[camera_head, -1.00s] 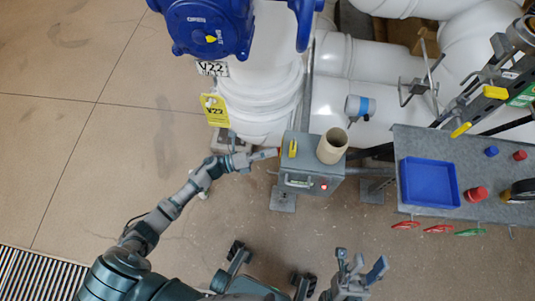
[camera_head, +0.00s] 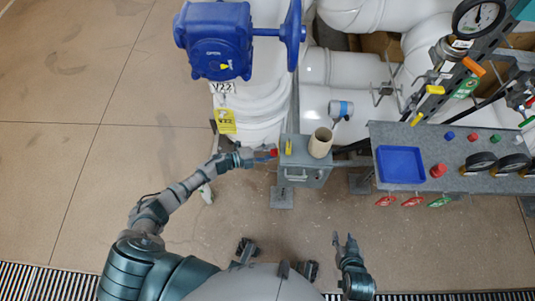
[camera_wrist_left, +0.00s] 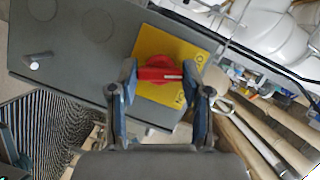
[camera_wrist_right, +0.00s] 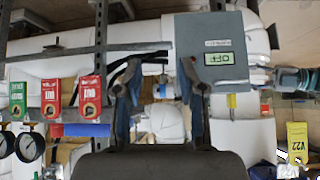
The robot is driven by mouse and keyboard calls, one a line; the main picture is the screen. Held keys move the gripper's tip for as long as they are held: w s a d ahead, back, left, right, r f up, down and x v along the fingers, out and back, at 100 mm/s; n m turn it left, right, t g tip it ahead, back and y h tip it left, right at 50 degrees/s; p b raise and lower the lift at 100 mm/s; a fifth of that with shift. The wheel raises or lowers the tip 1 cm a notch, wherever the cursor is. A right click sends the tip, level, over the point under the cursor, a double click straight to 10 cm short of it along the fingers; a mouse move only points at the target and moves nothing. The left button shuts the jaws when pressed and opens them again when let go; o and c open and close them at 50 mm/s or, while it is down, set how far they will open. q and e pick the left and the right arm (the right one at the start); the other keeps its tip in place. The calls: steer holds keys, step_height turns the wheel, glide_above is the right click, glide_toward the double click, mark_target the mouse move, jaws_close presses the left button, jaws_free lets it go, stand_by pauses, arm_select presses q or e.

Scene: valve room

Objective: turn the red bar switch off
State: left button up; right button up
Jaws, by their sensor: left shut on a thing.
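The red bar switch (camera_wrist_left: 158,75) sits on a yellow plate (camera_wrist_left: 172,52) on the grey box. In the head view, the switch (camera_head: 274,153) is a small red patch at the left side of the grey box (camera_head: 306,174). My left gripper (camera_head: 268,155) is at that side. In the left wrist view, its fingers (camera_wrist_left: 160,82) are on either side of the bar, shut on it. My right gripper (camera_head: 344,240) is open and empty, low in front of the box. Its fingers also show apart in the right wrist view (camera_wrist_right: 163,85). That view shows a display (camera_wrist_right: 219,59), upside down, seemingly reading OFF.
A beige cup (camera_head: 320,143) and a yellow piece (camera_head: 289,147) are on the box. A bench with a blue tray (camera_head: 401,165) stands to the right. A blue valve (camera_head: 218,40) and white pipes are behind. The floor in front is open.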

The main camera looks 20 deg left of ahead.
arm_select(q)
steer(key=shift+w+a+n+g+y+p, duration=0.15)
steer(key=shift+n+g+p, duration=0.3)
steer(key=shift+n+p, duration=0.5)
steer(key=shift+a+n+g+y+p, duration=0.15)
steer(key=shift+n+g+p, duration=0.3)
steer(key=shift+n+p, duration=0.45)
arm_select(e)
steer(key=s+d+f+g+h, duration=0.1)
steer(key=s+d+f+g, duration=0.2)
steer(key=s, duration=0.6)
steer(key=shift+s+f+g+h, duration=0.3)
steer(key=shift+f+g, duration=0.85)
steer(key=shift+g, duration=0.35)
arm_select(q)
steer(key=shift+d+f, duration=0.1)
arm_select(e)
steer(key=shift+d, duration=0.1)
arm_select(q)
steer(key=o, duration=1.2)
steer(key=shift+c, duration=0.2)
arm_select(e)
steer(key=shift+w, duration=0.2)
steer(key=shift+s, duration=0.1)
